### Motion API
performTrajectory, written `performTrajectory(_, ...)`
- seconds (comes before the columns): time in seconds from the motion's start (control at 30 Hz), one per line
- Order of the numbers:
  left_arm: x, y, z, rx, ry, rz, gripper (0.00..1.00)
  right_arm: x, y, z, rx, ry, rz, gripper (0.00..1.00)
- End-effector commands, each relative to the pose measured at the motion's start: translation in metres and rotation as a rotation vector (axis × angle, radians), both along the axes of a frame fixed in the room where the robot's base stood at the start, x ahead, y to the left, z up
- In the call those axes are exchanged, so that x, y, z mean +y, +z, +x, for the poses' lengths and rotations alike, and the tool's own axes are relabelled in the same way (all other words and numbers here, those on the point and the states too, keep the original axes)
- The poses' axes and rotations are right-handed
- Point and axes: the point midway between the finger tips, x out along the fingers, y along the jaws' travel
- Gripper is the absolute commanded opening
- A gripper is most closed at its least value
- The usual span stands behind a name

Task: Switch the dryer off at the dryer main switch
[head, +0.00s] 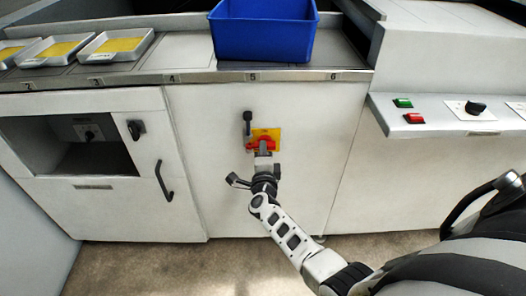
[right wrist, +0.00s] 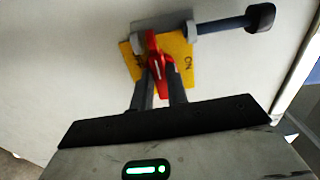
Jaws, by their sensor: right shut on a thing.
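The dryer main switch (head: 262,139) is a red rotary handle on a yellow plate on the white front panel, below the number 5. In the right wrist view the red handle (right wrist: 154,50) stands between my fingertips. The yellow plate (right wrist: 186,47) shows "ON" on its right side; a mark on its left is partly hidden. My right gripper (head: 263,155) is shut on the red handle, and its fingers show in the right wrist view (right wrist: 159,82). The handle's exact angle is hard to tell. My left gripper is not in view.
A grey lever with a black knob (head: 247,117) sits just above the plate, close to my gripper; the knob also shows in the right wrist view (right wrist: 260,18). A blue bin (head: 264,35) stands on the worktop above. Green and red buttons (head: 403,102) are on the right-hand ledge.

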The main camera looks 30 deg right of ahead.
Motion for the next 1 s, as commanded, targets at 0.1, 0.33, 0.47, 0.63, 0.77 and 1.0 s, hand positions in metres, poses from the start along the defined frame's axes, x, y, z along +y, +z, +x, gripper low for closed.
performTrajectory(0.1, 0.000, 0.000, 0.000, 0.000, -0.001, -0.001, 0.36, 0.001, -0.002, -0.001, 0.007, 0.002, -0.003, 0.00)
performTrajectory(0.33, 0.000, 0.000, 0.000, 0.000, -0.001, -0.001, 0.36, 0.001, -0.001, -0.001, 0.003, 0.002, -0.001, 0.37)
performTrajectory(0.47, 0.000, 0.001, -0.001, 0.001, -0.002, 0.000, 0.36, 0.001, -0.001, -0.001, 0.002, 0.001, -0.001, 0.37)
performTrajectory(0.63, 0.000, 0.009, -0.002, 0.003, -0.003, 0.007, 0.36, 0.009, 0.001, -0.014, 0.005, 0.002, 0.000, 0.37)
performTrajectory(0.77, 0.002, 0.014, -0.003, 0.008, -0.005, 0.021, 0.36, 0.020, 0.001, -0.033, 0.006, 0.002, 0.000, 0.37)
performTrajectory(1.0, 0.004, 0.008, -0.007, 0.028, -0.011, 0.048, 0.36, 0.037, 0.000, -0.060, 0.004, 0.002, -0.001, 0.37)
